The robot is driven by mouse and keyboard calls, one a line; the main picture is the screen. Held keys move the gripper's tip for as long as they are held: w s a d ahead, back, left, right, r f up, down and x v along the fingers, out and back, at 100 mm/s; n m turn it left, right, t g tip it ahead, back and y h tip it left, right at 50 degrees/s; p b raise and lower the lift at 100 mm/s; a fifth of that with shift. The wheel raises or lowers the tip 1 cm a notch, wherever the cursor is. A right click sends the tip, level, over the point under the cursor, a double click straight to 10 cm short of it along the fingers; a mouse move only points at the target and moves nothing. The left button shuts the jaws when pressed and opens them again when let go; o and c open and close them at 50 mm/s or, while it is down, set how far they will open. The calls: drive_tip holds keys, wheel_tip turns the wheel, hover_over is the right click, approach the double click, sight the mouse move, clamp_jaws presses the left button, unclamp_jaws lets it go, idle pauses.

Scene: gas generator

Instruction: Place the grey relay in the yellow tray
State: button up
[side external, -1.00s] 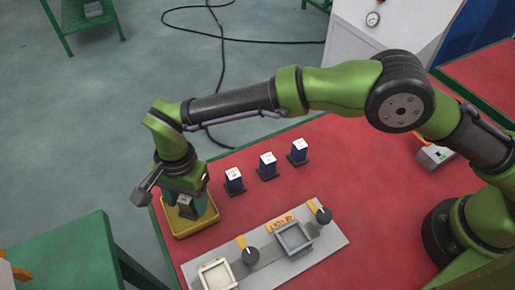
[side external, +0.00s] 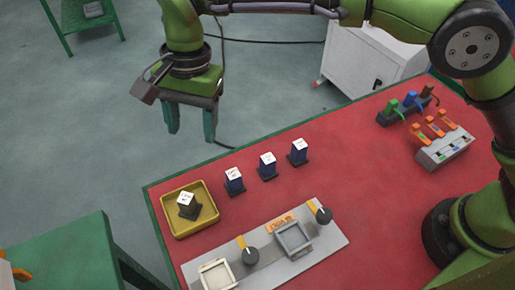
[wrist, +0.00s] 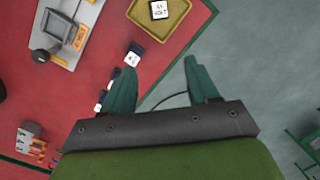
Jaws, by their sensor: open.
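The grey relay (side external: 188,206), dark-bodied with a white labelled top, stands upright inside the yellow tray (side external: 207,221) at the left corner of the red table. The wrist view also shows the relay (wrist: 159,10) in the tray (wrist: 178,16) at the top. My gripper (side external: 190,138) is raised well above and behind the tray, apart from the relay. Its green fingers are spread and empty, and they also show in the wrist view (wrist: 163,80).
Three blue relays with white tops (side external: 267,165) stand in a row right of the tray. A grey panel (side external: 265,252) with two square sockets and black knobs lies in front. Coloured switches (side external: 445,148) sit at the right. A green table (side external: 75,255) stands at lower left.

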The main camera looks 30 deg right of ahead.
drive_tip(key=s+d+r+n+t+y, duration=0.15)
drive_tip(key=d+r, duration=0.35)
drive_tip(key=d, duration=0.7)
drive_tip(key=d+r+n+t, duration=0.1)
drive_tip(key=d+r+t, duration=0.1)
drive_tip(key=d+r, duration=0.65)
drive_tip(key=s+d+f+n+t, duration=0.1)
drive_tip(key=s+d+f+t, duration=0.1)
drive_tip(key=s+d+f, duration=0.2)
drive_tip(key=s+d+f+n+t+h, duration=0.1)
drive_tip(key=s+d+f+t, duration=0.1)
drive_tip(key=s+d, duration=0.6)
drive_tip(key=d+f, duration=0.1)
drive_tip(key=d, duration=0.4)
drive_tip(key=shift+s+f, duration=0.35)
